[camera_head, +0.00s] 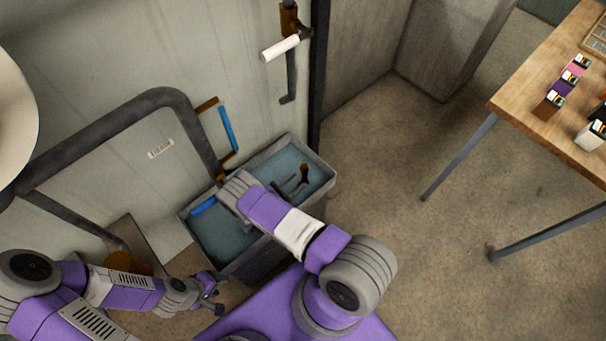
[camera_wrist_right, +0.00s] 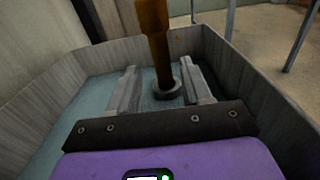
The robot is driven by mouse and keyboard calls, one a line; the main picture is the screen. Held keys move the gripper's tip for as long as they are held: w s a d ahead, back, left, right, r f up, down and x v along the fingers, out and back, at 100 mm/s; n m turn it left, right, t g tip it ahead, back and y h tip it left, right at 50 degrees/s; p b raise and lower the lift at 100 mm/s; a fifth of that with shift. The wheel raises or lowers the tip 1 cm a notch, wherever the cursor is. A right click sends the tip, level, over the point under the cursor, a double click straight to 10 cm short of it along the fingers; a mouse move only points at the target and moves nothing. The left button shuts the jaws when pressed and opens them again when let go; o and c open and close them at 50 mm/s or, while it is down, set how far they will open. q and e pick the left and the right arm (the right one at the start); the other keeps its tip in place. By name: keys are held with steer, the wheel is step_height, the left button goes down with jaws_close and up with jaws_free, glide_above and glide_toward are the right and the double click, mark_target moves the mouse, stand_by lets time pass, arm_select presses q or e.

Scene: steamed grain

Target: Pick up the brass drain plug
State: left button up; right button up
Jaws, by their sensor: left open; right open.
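The brass drain plug (camera_wrist_right: 156,45) is an upright brown-orange post with a dark grey ring at its foot. In the right wrist view it stands in the basin (camera_wrist_right: 50,95), between the fingers of my right gripper (camera_wrist_right: 160,82). My left gripper (camera_head: 214,291) is open and empty, left of and in front of the basin.
The grey basin (camera_head: 328,178) holds teal water and has raised walls. A blue bar (camera_head: 204,206) lies at its left end. Behind it are a blue-handled pipe (camera_head: 228,128) and a white-handled lever (camera_head: 280,48). A wooden table (camera_head: 530,98) stands right; the floor between is clear.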

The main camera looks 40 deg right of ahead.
mark_target(304, 175)
steer(key=d, duration=0.4)
steer(key=shift+d+r+b, duration=0.25)
steer(key=shift+b, duration=0.05)
jaws_close()
